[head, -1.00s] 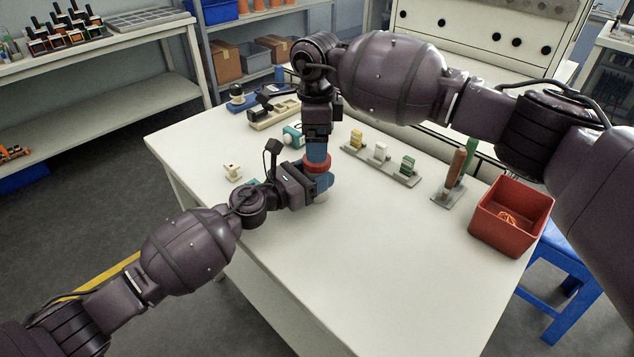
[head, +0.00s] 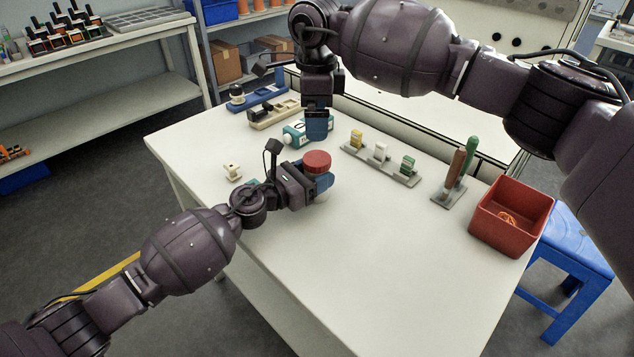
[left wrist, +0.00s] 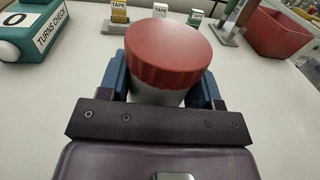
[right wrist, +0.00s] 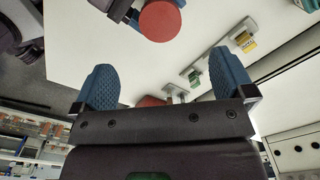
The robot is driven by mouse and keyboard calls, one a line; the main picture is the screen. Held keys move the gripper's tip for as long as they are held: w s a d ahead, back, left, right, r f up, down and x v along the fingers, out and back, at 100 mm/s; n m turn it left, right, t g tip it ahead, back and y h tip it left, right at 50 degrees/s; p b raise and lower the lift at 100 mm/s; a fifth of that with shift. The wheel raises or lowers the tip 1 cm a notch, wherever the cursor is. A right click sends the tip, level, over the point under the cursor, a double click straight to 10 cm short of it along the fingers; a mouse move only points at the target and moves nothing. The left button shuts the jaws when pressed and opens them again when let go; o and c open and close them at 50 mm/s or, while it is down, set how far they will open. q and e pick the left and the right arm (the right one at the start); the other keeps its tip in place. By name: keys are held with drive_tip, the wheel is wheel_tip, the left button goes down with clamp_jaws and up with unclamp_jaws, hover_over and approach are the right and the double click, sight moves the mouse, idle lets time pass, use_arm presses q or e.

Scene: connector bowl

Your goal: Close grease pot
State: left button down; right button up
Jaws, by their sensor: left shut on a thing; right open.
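The grease pot has a red ribbed lid (head: 317,162) sitting on top of a pale body. In the left wrist view the lid (left wrist: 168,50) covers the top of the grey-white pot body (left wrist: 157,96), and it looks level. My left gripper (head: 318,185) is shut on the pot body, with a blue finger on each side below the lid. My right gripper (head: 318,128) is open and empty, above and behind the pot, apart from the lid. In the right wrist view its blue fingers (right wrist: 160,90) are spread, with the red lid (right wrist: 160,20) beyond them.
A teal turns-check counter (head: 306,131) stands behind the pot. A grey rack (head: 382,166) with several tape blocks is to the right, then two upright handles (head: 460,165) and a red bin (head: 508,216). A small cream piece (head: 232,172) lies left. The front table is clear.

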wheel_tip(320, 180, up, 7)
idle(0.3)
drive_tip(key=shift+f, duration=0.1)
use_arm(q)
drive_tip(key=shift+c, duration=1.1)
unclamp_jaws()
drive_tip(key=shift+s+a, duration=0.1)
drive_tip(key=v, duration=1)
drive_tip(key=shift+s+a+p, duration=0.15)
drive_tip(key=shift+a+p, duration=0.1)
drive_tip(key=shift+p, duration=0.15)
use_arm(e)
drive_tip(key=shift+s+r, duration=0.2)
drive_tip(key=shift+r, duration=0.85)
